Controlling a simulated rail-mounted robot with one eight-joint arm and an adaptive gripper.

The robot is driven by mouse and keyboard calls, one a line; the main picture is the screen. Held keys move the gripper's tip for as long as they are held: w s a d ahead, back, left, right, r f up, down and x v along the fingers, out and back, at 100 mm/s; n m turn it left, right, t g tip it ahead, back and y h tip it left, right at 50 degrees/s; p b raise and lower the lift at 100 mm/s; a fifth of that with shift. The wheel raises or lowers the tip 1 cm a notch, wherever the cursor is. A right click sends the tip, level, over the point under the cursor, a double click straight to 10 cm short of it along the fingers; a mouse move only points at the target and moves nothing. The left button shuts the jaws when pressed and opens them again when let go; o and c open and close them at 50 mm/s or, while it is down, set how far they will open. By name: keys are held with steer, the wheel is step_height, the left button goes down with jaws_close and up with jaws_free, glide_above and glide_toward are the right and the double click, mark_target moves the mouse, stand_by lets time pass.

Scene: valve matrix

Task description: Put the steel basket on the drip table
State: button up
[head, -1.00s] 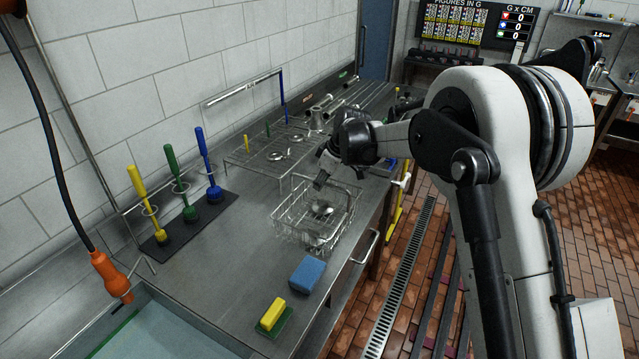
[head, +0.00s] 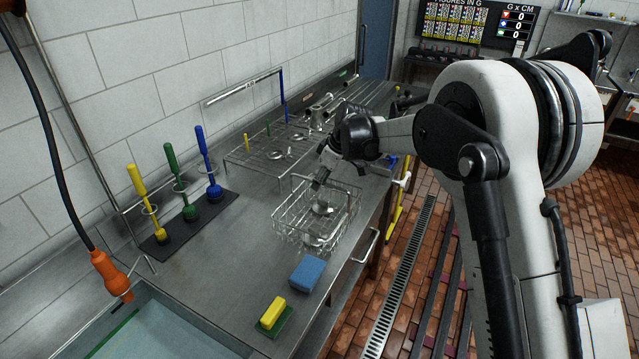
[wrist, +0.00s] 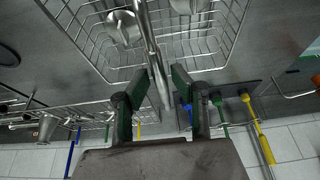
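The steel basket (head: 345,222), an open wire basket with shiny metal parts inside, is at the counter's front edge in the head view. It also shows in the wrist view (wrist: 215,45). In the head view my gripper (head: 319,181) is above the basket's far left side. I cannot tell for sure which surface is the drip table; a ribbed surface (head: 370,92) lies at the counter's far end.
A wire rack (head: 245,160) with metal parts and coloured pegs stands behind the basket. Yellow, green and blue brushes (head: 172,165) stand at left. A blue sponge (head: 307,273) and yellow block (head: 273,312) lie in front, near a water-filled sink (head: 160,335).

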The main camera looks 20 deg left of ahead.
steer(key=b+v, duration=0.1)
steer(key=v, duration=1)
steer(key=shift+b, duration=0.3)
steer(key=shift+s+d+r, duration=0.1)
steer(key=shift+s+d, duration=0.05)
steer(key=shift+d, duration=0.05)
steer(key=s+d+r+m+t, duration=0.1)
steer(key=s+d+r+m, duration=0.15)
steer(key=s+d, duration=0.4)
steer(key=s+d+r+m+t+h, duration=0.1)
steer(key=s+d+r+m, duration=0.2)
steer(key=d, duration=0.6)
steer(key=s+d+r+m+t, duration=0.1)
steer(key=s+d+r+m, duration=0.1)
steer(key=s+d+r, duration=0.4)
steer(key=s+d+f+m+t+h, duration=0.1)
steer(key=s+d+f+m, duration=0.3)
steer(key=s+d, duration=0.5)
steer(key=s+d+f+m+t+h, duration=0.2)
steer(key=s+d+f+m, duration=0.2)
steer(key=s+d, duration=0.5)
steer(key=s, duration=0.3)
steer(key=shift+d+f+t, duration=0.3)
steer(key=shift+d+f, duration=0.05)
steer(key=shift+s+m, duration=0.1)
steer(key=shift+m, duration=0.15)
